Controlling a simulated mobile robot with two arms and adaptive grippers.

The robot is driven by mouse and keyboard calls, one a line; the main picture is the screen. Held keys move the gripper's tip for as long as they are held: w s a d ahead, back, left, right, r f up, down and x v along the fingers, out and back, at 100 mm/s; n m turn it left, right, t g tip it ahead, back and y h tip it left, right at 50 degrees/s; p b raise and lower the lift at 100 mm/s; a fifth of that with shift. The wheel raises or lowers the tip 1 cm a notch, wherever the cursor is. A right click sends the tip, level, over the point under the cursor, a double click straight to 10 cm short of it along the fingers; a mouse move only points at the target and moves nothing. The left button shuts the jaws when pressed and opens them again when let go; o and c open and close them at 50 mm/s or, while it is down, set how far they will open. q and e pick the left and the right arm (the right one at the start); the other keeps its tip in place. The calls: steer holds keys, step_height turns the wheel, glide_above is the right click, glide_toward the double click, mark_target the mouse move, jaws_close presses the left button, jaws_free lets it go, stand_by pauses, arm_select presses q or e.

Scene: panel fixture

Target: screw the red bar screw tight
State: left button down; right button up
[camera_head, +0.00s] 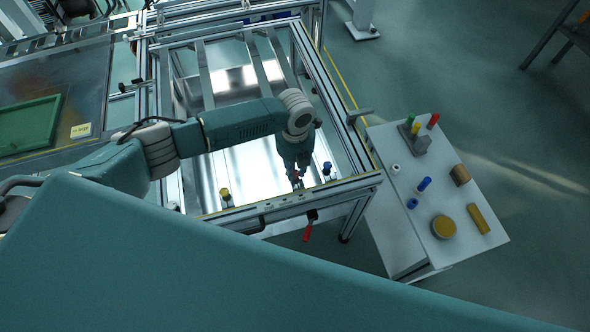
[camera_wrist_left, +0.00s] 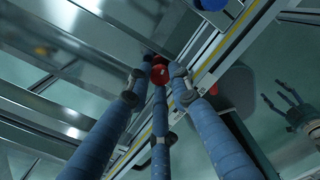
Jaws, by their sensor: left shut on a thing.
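The red bar screw (camera_head: 296,174) stands at the front bar of the metal panel frame, partly hidden by my left gripper. In the left wrist view its round red head (camera_wrist_left: 159,72) sits between the three blue fingers. My left gripper (camera_head: 297,180) reaches down from above and is shut on this head; the wrist view shows its fingertips (camera_wrist_left: 158,82) around it. The screw's lower part is hidden, so I cannot tell how deep it sits. My right gripper (camera_wrist_left: 281,100) shows at the right of the wrist view, with its fingers spread and empty.
A yellow-topped screw (camera_head: 224,194) and a blue-topped screw (camera_head: 327,168) stand along the same bar. A red handle (camera_head: 307,233) hangs from the bar's front. A white side table (camera_head: 400,215) at right holds several coloured pegs and blocks. Open floor lies beyond it.

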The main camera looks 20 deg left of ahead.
mark_target(296, 172)
arm_select(q)
steer(key=shift+w+r+m, duration=0.15)
steer(key=shift+w+m, duration=0.1)
steer(key=shift+m, duration=0.55)
steer(key=c, duration=1.6)
jaws_free()
steer(key=shift+o, duration=0.2)
steer(key=shift+s, duration=0.1)
step_height(296, 172, up, 12)
